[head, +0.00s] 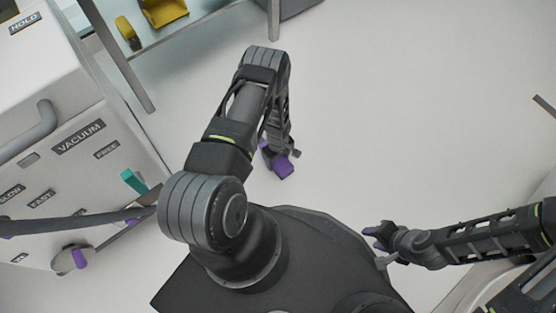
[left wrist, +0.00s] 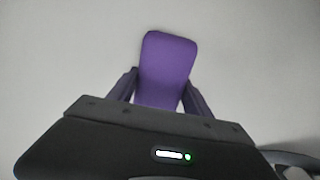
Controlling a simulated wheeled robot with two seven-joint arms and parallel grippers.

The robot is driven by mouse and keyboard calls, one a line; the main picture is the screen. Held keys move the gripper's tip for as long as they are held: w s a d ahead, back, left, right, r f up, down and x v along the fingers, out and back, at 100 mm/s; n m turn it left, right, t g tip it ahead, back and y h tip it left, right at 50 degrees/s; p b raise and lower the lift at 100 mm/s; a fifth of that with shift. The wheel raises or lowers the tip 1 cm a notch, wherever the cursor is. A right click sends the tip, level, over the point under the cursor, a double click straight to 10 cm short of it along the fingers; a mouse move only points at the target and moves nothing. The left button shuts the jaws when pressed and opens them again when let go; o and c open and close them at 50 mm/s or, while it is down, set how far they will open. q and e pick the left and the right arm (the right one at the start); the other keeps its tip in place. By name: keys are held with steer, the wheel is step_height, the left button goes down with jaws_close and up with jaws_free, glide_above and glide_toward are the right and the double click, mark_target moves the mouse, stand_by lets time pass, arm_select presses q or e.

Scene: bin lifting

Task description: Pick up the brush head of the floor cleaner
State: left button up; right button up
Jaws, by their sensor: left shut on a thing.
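A purple block-like piece (head: 284,168) with rounded corners, seemingly the brush head, shows at the end of my left arm in the head view. It also fills the middle of the left wrist view (left wrist: 166,62). My left gripper (left wrist: 160,92) is shut on it, with a dark finger along each side. In the head view my left gripper (head: 278,158) is partly hidden by my arm. I cannot tell how high the piece is above the floor. My right gripper (head: 374,236) is at the right, apart from it, and its finger gap is unclear.
A white machine (head: 60,110) labelled VACUUM stands at the left. A grey tool with a purple part (head: 74,259) is beside it. A table or shelf (head: 185,28) with yellow items (head: 163,11) is at the upper left. The pale floor (head: 410,100) is clear at centre right.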

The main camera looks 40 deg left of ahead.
arm_select(q)
step_height(320, 180, up, 10)
steer(key=p, duration=0.4)
steer(key=shift+w, duration=0.1)
stand_by(0.4)
steer(key=w+d+r+m, duration=0.2)
steer(key=w+r+m, duration=0.1)
steer(key=w+r, duration=0.5)
steer(key=w+d+r+m, duration=0.2)
steer(key=w+r+m, duration=0.2)
steer(key=w+r, duration=0.45)
steer(key=w+d+r+m, duration=0.1)
steer(key=d+r+m, duration=0.2)
steer(key=r, duration=1.1)
steer(key=w+d+r+m, duration=0.1)
steer(key=d+r+m, duration=0.3)
steer(key=r, duration=1.1)
steer(key=shift+d+r+m, duration=0.2)
steer(key=shift+d+m, duration=0.1)
steer(key=shift+d, duration=0.35)
steer(key=shift+s, duration=0.1)
